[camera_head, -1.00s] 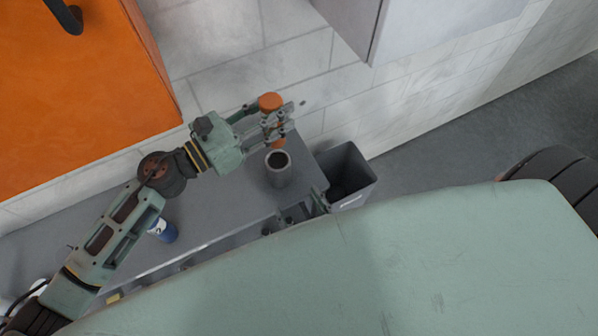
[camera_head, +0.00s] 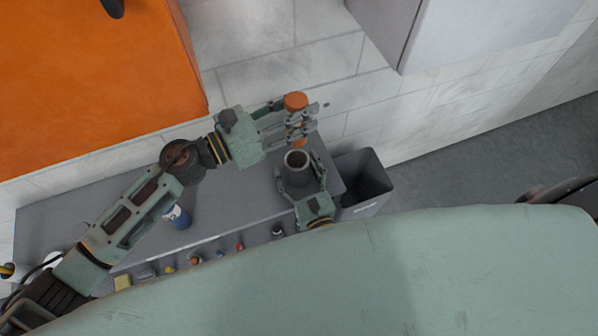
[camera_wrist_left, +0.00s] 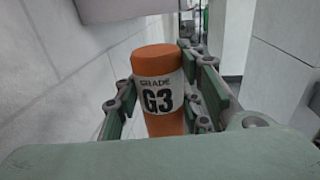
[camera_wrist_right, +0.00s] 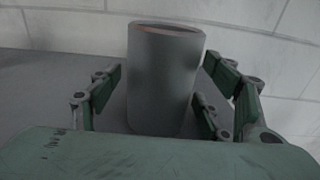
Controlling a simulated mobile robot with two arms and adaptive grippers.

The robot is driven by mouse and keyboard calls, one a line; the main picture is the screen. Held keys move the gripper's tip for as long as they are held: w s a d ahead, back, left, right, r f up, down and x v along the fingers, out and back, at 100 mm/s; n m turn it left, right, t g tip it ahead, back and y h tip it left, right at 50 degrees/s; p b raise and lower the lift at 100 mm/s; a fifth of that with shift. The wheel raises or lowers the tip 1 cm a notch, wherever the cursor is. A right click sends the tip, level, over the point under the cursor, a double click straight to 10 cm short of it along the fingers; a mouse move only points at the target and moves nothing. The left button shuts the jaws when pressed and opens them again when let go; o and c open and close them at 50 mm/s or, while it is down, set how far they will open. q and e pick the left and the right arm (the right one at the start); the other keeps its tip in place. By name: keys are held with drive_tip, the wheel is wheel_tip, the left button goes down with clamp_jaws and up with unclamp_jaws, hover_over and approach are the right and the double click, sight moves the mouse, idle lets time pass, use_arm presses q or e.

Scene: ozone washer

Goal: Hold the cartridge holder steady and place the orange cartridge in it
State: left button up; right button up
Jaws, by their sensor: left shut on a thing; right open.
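The orange cartridge (camera_head: 296,101) is upright in my left gripper (camera_head: 300,124), which is shut on it. In the left wrist view the cartridge (camera_wrist_left: 158,62) shows a white label reading "GRADE G3". The grey cartridge holder (camera_head: 298,170), an open-topped cylinder, stands on the grey counter just below the left gripper in the head view. My right gripper (camera_head: 301,192) is open, with its fingers on either side of the holder. In the right wrist view the holder (camera_wrist_right: 163,80) stands upright between the spread fingers. The inside of the holder looks dark.
A dark grey bin (camera_head: 366,183) stands right of the counter (camera_head: 130,212). A blue can (camera_head: 177,215) and several small items sit along the counter's front. An orange cabinet (camera_head: 90,90) and a white wall (camera_head: 270,50) are behind.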

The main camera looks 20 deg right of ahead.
drive_tip(key=shift+c, duration=0.3)
drive_tip(key=c, duration=1.3)
use_arm(q)
drive_tip(key=shift+d+f+n+t, duration=0.15)
drive_tip(key=shift+f+n+t, duration=0.15)
drive_tip(key=shift+f+t, duration=0.2)
wheel_tip(320, 180, down, 4)
drive_tip(key=n+t+y, duration=0.1)
drive_tip(key=n+t, duration=0.2)
drive_tip(key=t, duration=0.1)
drive_tip(key=shift+y, duration=0.4)
hover_over(297, 151)
drive_tip(key=s, duration=0.2)
drive_tip(key=shift+t, duration=0.3)
drive_tip(key=f, duration=0.5)
drive_tip(key=shift+s+a+f, duration=0.15)
drive_tip(key=shift+a, duration=0.2)
drive_tip(key=shift+f, duration=2.4)
